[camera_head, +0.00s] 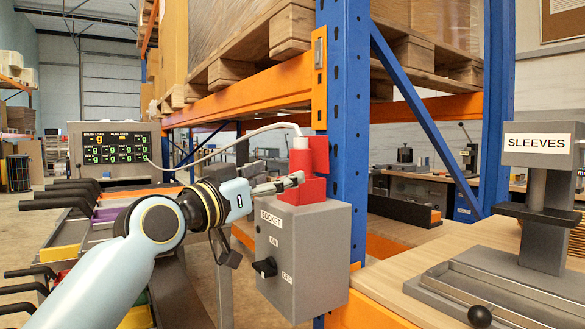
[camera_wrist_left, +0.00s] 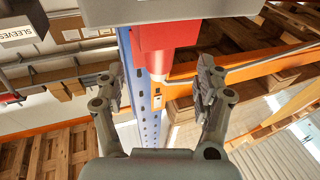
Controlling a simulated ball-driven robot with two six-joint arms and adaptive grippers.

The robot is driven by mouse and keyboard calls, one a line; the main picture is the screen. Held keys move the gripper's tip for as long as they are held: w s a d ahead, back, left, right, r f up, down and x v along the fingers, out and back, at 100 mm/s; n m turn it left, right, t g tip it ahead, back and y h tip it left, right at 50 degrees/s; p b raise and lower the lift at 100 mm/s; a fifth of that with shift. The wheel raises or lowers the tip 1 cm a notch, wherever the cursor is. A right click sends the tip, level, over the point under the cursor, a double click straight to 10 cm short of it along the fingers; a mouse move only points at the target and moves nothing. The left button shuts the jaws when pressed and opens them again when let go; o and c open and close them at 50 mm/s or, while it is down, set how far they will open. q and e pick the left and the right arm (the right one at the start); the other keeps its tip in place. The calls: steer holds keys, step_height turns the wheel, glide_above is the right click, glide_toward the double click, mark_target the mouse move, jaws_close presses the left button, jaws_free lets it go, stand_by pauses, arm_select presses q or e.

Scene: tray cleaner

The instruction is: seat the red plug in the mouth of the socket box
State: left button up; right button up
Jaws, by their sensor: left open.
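The red plug (camera_head: 310,160) stands upright on top of the grey socket box (camera_head: 318,255), with its pale upper end and white cable pointing up. Its lower red part meets the box's top; the mouth is hidden, so its depth cannot be told. My left gripper (camera_head: 294,182) is beside the plug, fingers pointing at it. In the left wrist view the plug (camera_wrist_left: 168,42) hangs from the box (camera_wrist_left: 170,12), as the picture is inverted. The fingers of the left gripper (camera_wrist_left: 160,78) are spread, with a gap on both sides. My right gripper is not in view.
The white cable (camera_head: 222,150) arcs left to a display panel (camera_head: 112,148). A blue rack post (camera_head: 343,120) stands close behind the box. A dark knob (camera_head: 265,267) is on the box's front. The SLEEVES press (camera_head: 545,190) stands on a bench at right.

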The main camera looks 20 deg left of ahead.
arm_select(q)
steer(key=v, duration=0.5)
steer(key=shift+r, duration=0.2)
steer(key=shift+d, duration=0.1)
steer(key=a+f+n+g+y, duration=0.2)
steer(key=f, duration=1)
steer(key=a+f+n+g+y, duration=0.1)
steer(key=a+f+g+y, duration=0.1)
steer(key=f, duration=1.1)
steer(key=s+a+f+g+y, duration=0.15)
steer(key=s+f, duration=0.25)
steer(key=f, duration=0.4)
steer(key=s+f+n+g, duration=0.15)
steer(key=s+f, duration=0.25)
steer(key=f, duration=0.4)
steer(key=s+a+f+g, duration=0.15)
steer(key=s+f, duration=0.25)
steer(key=f, duration=0.4)
steer(key=s+f+g, duration=0.5)
steer(key=s+f, duration=0.9)
steer(key=s, duration=0.1)
steer(key=s+f+g+y, duration=0.1)
steer(key=s+f, duration=0.3)
steer(key=s, duration=0.8)
steer(key=s+f+m+g, duration=0.1)
steer(key=s+f+g, duration=0.2)
steer(key=s, duration=0.9)
step_height(320, 180, down, 2)
steer(key=shift+a+f+y, duration=0.25)
steer(key=shift+a+y, duration=0.1)
